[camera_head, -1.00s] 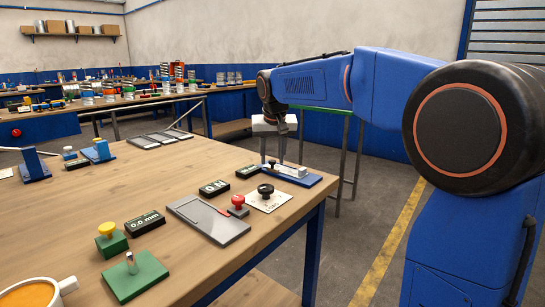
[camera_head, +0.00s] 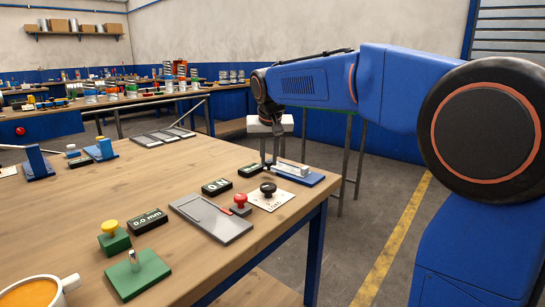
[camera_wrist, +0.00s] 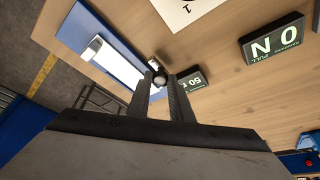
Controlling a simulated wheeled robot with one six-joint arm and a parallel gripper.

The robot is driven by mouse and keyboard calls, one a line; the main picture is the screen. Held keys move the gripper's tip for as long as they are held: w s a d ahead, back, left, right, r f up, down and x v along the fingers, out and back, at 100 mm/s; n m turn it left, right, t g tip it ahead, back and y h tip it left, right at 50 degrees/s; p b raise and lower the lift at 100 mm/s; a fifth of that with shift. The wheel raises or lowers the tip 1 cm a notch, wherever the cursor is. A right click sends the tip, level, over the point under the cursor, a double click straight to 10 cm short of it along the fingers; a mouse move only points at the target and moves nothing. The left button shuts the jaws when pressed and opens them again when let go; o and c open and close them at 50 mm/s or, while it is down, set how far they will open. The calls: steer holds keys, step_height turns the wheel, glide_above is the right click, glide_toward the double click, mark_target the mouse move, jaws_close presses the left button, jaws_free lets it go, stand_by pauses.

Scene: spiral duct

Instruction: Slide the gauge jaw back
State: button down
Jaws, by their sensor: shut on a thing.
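The gauge is a blue base plate (camera_head: 316,180) with a pale metal bar (camera_head: 293,169) on it, at the far right corner of the wooden table. In the wrist view the blue plate (camera_wrist: 120,42) and pale bar (camera_wrist: 105,54) lie at upper left. My gripper (camera_head: 270,163) points down at the gauge's left end. In the wrist view my gripper (camera_wrist: 161,82) is shut on a small round grey knob (camera_wrist: 159,79) beside the end of the bar, seemingly the gauge jaw. The fingers hide part of it.
The table's right edge is close; open floor lies beyond.

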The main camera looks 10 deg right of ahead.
steer(key=shift+s+a, duration=0.1)
steer(key=shift+a, duration=0.05)
steer(key=c, duration=1.6)
jaws_free()
steer(key=shift+r, duration=0.1)
steer(key=v, duration=1.7)
steer(key=shift+r, duration=0.15)
steer(key=shift+n+y, duration=0.4)
steer(key=shift+n, duration=0.5)
steer(key=s+d+f, duration=0.3)
steer(key=s+f, duration=0.8)
steer(key=s+d+f, duration=0.4)
steer(key=s+f, duration=0.7)
steer(key=s+d+f, duration=0.4)
steer(key=s+f, duration=0.7)
steer(key=shift+s+f, duration=0.15)
steer(key=shift+f, duration=0.15)
